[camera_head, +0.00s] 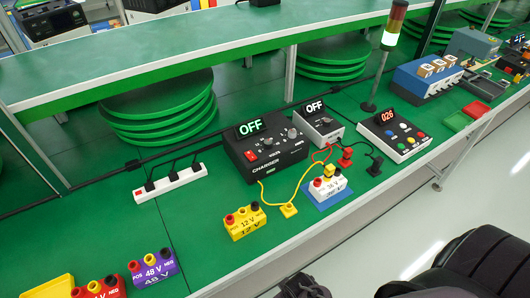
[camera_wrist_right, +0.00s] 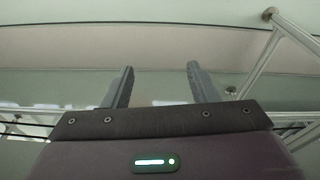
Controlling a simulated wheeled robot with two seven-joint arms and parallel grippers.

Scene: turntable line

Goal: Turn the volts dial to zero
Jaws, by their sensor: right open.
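The black charger (camera_head: 262,160) stands on the green bench in the head view, its display reading OFF. It has a red switch (camera_head: 251,156) and grey knobs, one of them a larger dial (camera_head: 292,133). The labels beside the knobs are too small to read, so I cannot tell which is the volts dial. A smaller grey unit (camera_head: 318,127) behind it also reads OFF and has a knob (camera_head: 326,121). My right gripper (camera_wrist_right: 160,82) is open and empty in the right wrist view, away from the charger. My left gripper does not show.
A yellow 12 V battery (camera_head: 245,223) and a white battery (camera_head: 327,188) on a blue pad stand in front, with yellow and red leads. A power strip (camera_head: 171,183) lies left. A button box (camera_head: 395,135) and signal tower stand right. A shelf (camera_head: 200,48) runs behind.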

